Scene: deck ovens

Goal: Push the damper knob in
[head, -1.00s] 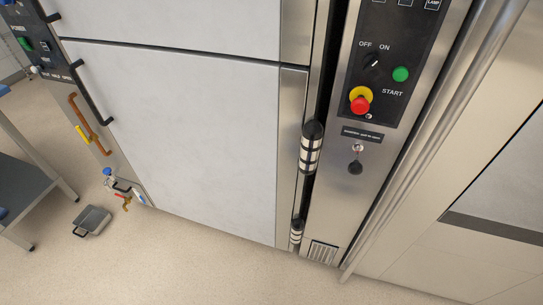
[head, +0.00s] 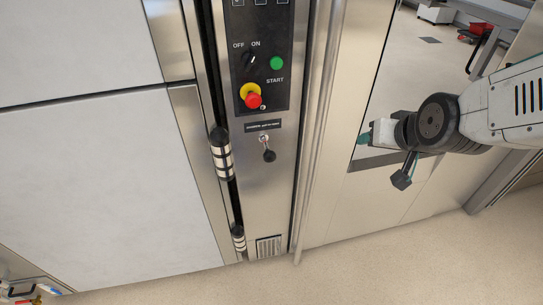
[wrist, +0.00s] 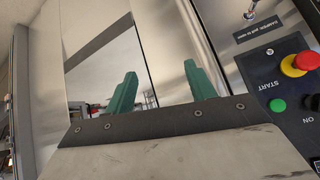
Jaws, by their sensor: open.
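The damper knob (head: 269,156) is a black ball on a short metal rod. It stands out from the steel panel, below a small dark label, in the head view. In the wrist view the label (wrist: 262,28) and part of the rod's mount (wrist: 250,12) show at the top right; I cannot make out the black ball there. My gripper (head: 364,138) is to the right of the knob in the head view, clearly apart from it. In the wrist view its two green fingers (wrist: 160,68) are spread with nothing between them.
Above the knob is a control panel with a red emergency button (head: 253,100) on a yellow collar and a green start button (head: 277,63). A black-and-steel door hinge (head: 221,155) is to the left. A vertical steel pipe (head: 318,120) runs between the knob and my gripper.

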